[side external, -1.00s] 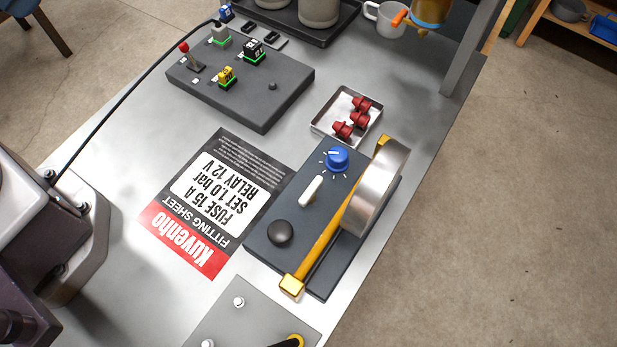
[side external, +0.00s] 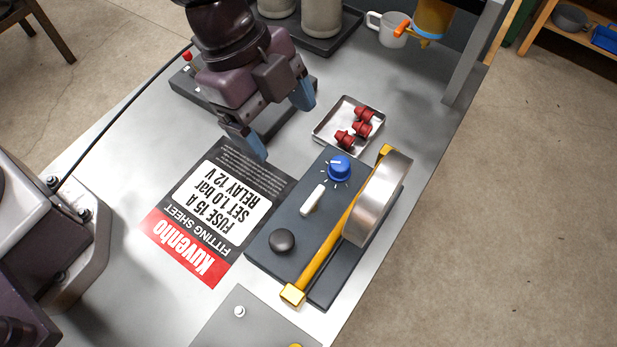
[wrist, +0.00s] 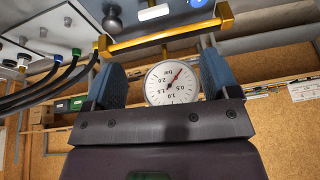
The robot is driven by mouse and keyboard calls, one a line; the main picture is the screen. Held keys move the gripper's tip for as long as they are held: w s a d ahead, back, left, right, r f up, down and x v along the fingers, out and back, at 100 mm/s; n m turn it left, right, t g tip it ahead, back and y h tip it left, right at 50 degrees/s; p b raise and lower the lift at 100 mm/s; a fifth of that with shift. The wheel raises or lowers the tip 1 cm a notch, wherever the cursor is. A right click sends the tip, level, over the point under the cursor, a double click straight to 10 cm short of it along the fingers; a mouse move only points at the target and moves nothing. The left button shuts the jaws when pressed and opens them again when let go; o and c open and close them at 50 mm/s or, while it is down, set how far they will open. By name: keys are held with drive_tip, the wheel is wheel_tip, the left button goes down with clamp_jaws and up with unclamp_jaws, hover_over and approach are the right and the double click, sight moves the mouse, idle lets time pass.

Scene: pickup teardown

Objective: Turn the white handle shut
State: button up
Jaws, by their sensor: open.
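The white handle (side external: 313,200) is a short lever on the dark panel (side external: 268,259), between a blue knob (side external: 339,169) and a black round knob (side external: 282,241). It lies slantwise along the panel. In the wrist view the white handle (wrist: 153,12) shows at the top edge, beyond a yellow bar. My gripper (side external: 279,122) has blue fingers and is open and empty. It hangs behind and to the left of the handle, clear of it. The wrist view shows both fingers of my gripper (wrist: 160,60) spread apart, with a dial gauge (wrist: 172,84) visible between them.
The yellow bar (side external: 328,240) and a metal gauge drum (side external: 378,199) stand along the panel's right side. A tray (side external: 322,137) of red parts lies behind the panel. A printed sheet (side external: 217,215) lies flat to its left. The table's right edge is close by.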

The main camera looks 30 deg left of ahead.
sight(312, 196)
drive_tip(key=shift+n, duration=0.4)
drive_tip(key=x, duration=0.8)
drive_tip(key=s+x, duration=0.1)
drive_tip(key=x, duration=0.4)
drive_tip(key=c, duration=0.9)
